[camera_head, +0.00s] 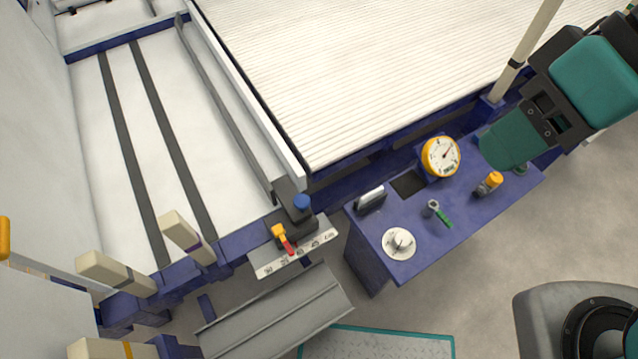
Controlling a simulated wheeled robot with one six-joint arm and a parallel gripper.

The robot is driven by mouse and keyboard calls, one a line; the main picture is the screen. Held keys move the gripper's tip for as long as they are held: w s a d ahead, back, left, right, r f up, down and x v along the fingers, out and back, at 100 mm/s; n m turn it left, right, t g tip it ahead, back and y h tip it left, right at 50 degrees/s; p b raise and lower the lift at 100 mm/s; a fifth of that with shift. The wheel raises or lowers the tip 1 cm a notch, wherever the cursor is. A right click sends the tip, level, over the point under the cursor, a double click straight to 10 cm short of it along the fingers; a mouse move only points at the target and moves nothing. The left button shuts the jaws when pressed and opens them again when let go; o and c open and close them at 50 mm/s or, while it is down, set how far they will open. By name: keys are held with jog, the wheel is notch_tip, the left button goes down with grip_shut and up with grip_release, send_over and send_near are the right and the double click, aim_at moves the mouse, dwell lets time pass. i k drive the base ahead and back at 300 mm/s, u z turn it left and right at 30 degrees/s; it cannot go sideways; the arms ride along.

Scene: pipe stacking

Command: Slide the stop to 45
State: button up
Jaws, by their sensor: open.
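The stop is a dark block (291,213) with a blue knob (302,202) on top, at the lower end of a long grey rail. A yellow lever (278,231) and a red pointer (287,247) sit at its front. The pointer lies over a pale scale plate (318,243), near the middle of its length. The scale's numbers are small and turned, so I cannot read the exact value under the pointer. My teal and black arm reaches in from the upper right, well apart from the stop. My gripper's fingertips do not show.
A blue console (412,262) right of the stop carries a yellow gauge (441,156), a white dial (399,244), a green-handled tool (440,213) and an orange-topped item (488,184). A grey chute (275,318) lies below the scale. Pale posts (187,237) stand to the left.

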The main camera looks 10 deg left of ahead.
aim_at(298, 221)
jog(key=z, duration=0.15)
jog(key=k, duration=0.6)
jog(key=u, duration=0.85)
jog(key=i, duration=0.5)
jog(key=z, duration=0.05)
